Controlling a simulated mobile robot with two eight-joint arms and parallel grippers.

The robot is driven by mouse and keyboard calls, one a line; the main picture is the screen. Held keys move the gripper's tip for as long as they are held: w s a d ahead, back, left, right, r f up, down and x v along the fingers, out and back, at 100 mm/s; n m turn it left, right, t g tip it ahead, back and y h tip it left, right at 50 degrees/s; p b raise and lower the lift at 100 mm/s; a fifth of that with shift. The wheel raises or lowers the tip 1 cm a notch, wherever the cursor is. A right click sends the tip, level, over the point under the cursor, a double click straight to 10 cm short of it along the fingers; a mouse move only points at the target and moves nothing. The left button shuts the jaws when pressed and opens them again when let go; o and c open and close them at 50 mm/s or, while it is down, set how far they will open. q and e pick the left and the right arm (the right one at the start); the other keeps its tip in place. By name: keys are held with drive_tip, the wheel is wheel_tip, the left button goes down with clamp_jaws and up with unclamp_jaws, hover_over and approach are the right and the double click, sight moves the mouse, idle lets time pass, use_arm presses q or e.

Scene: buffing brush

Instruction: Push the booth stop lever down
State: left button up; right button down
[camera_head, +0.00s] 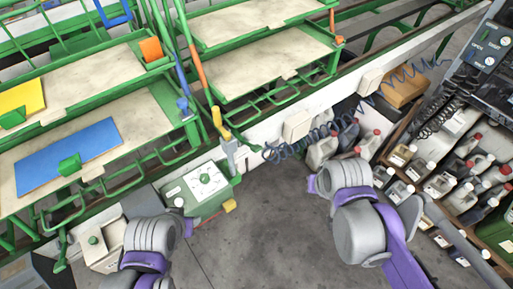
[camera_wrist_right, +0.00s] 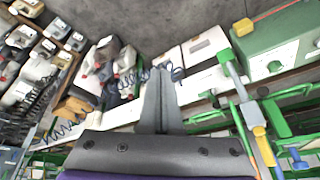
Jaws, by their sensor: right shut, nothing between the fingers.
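A yellow handle (camera_head: 221,124) on a grey bracket (camera_head: 231,152) is the only lever-like part that stands out, at the edge of the white rail; I cannot read a label on it. It points up and away in the head view. In the right wrist view the yellow handle (camera_wrist_right: 261,145) is at the lower right. My right gripper (camera_wrist_right: 160,72) is shut and empty, apart from the handle and to its left in that view. In the head view its fingers are hidden behind my right wrist. My left arm enters at the lower left; its gripper is not visible.
A green box (camera_head: 212,209) with a white top stands beside the bracket. Green racks (camera_head: 150,90) with panels fill the left. Several jugs (camera_head: 370,145) and a crate of bottles stand at right. A coiled blue cable (camera_head: 290,148) runs along the rail. Grey floor (camera_head: 265,215) is free.

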drive_tip(key=w+a+f+m+g, duration=0.1)
drive_tip(key=w+a, duration=0.4)
drive_tip(key=w, duration=0.2)
drive_tip(key=w+a+f+m+g, duration=0.1)
drive_tip(key=w+a, duration=0.4)
drive_tip(key=w, duration=0.3)
drive_tip(key=w+a+f+m+g, duration=0.1)
drive_tip(key=w+a, duration=0.4)
drive_tip(key=w, duration=0.2)
drive_tip(key=shift+w+a+f+h+p, duration=0.2)
drive_tip(key=shift+f+h+p, duration=0.1)
drive_tip(key=shift+f, duration=0.1)
